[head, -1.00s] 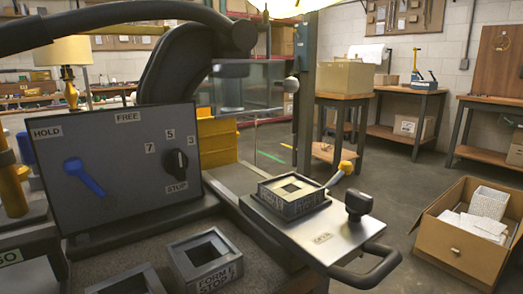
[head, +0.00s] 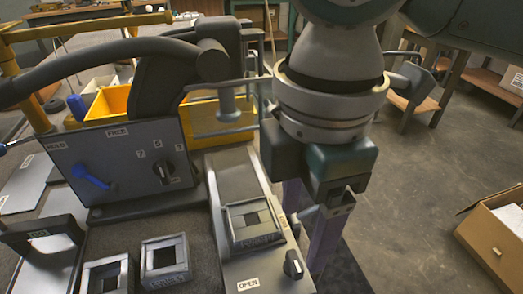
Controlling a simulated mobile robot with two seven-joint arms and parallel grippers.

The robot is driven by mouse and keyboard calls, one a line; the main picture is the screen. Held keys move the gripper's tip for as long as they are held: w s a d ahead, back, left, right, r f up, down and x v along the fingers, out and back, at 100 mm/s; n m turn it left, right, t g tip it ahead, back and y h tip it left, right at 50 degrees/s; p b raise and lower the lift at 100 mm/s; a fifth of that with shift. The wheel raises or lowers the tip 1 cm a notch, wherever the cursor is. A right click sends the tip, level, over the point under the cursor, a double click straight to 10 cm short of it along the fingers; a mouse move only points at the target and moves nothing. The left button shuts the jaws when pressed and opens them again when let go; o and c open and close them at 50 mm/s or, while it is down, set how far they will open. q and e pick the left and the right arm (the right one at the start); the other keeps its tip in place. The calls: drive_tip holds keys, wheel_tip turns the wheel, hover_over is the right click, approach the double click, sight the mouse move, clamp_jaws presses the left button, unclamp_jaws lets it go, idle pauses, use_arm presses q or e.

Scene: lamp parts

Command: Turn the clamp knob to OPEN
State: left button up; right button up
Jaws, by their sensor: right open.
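The clamp knob (head: 293,265) is a dark knob with a pale mark, on the near right part of the metal clamp plate (head: 232,270). An OPEN label (head: 248,285) lies on the plate to its left. A square dark frame (head: 252,222) sits on the plate behind the knob. My right gripper (head: 324,207) points down, above and to the right of the knob, apart from it. It is open and I see nothing in it. My left gripper is not in view.
A grey panel (head: 120,135) with a blue lever (head: 90,177) and a black dial (head: 163,172) stands left of the plate. Two square frames (head: 166,262) lie in front of it. A yellow bin (head: 108,103) is behind. A cardboard box (head: 490,245) is at right; floor between is clear.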

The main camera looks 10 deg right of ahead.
sight(295, 261)
wheel_tip(295, 261, down, 7)
drive_tip(key=shift+f+b, duration=0.1)
drive_tip(key=shift+b, duration=0.35)
clamp_jaws()
idle(0.4)
